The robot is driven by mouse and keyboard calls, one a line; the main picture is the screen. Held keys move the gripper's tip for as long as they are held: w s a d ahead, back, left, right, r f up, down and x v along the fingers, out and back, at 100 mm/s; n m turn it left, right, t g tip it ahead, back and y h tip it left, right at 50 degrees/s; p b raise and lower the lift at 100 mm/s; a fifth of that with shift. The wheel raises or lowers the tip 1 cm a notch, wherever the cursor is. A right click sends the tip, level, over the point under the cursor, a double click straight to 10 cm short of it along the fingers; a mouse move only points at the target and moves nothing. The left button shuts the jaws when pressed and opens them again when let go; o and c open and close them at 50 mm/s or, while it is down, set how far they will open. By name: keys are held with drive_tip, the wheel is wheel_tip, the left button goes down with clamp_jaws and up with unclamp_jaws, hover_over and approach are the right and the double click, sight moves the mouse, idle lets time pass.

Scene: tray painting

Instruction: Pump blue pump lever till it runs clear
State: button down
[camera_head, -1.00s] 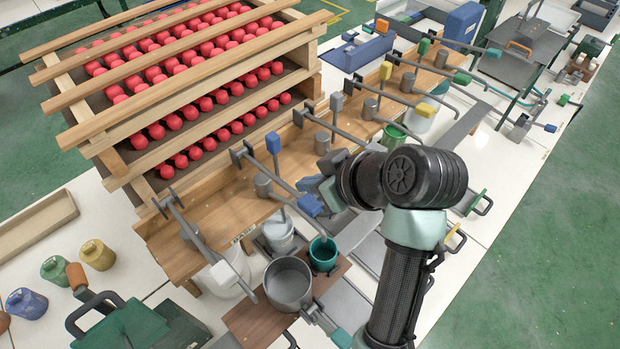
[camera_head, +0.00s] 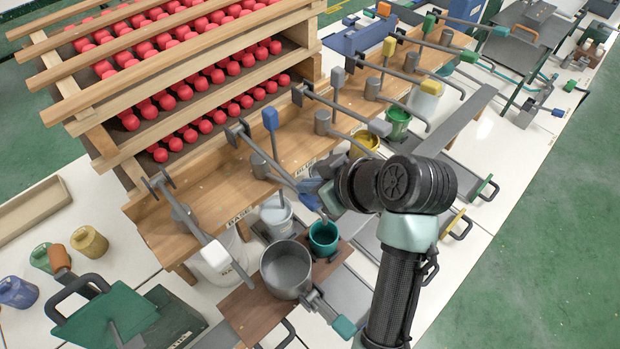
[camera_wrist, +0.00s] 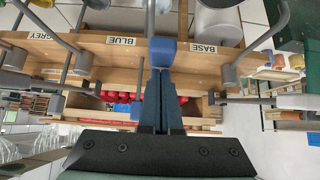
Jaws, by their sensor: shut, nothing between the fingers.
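The blue pump lever is a grey bar with a blue block handle (camera_head: 311,201), sloping down towards the front of the wooden pump bench (camera_head: 205,215). In the wrist view its blue block (camera_wrist: 162,52) lies just beyond my fingertips. A BLUE label (camera_wrist: 121,40) is beside it on the bench edge. My gripper (camera_head: 319,190) is shut and empty, against or just above the handle; exact contact is unclear. A pale bucket (camera_head: 276,214) stands below the blue pump. Any liquid running from its spout cannot be made out.
A grey pot (camera_head: 287,268) and a teal cup (camera_head: 323,237) stand on a brown board near the lever. The white-ended base lever (camera_head: 215,254) is at left. Other colour-marked levers stretch to the back right. A rack of red balls (camera_head: 190,85) stands behind.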

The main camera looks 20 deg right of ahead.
sight(310, 197)
drive_tip(key=shift+f+b, duration=0.9)
drive_tip(key=shift+f, duration=0.85)
wheel_tip(310, 197, up, 11)
drive_tip(key=p, duration=1)
drive_tip(key=shift+r, duration=0.1)
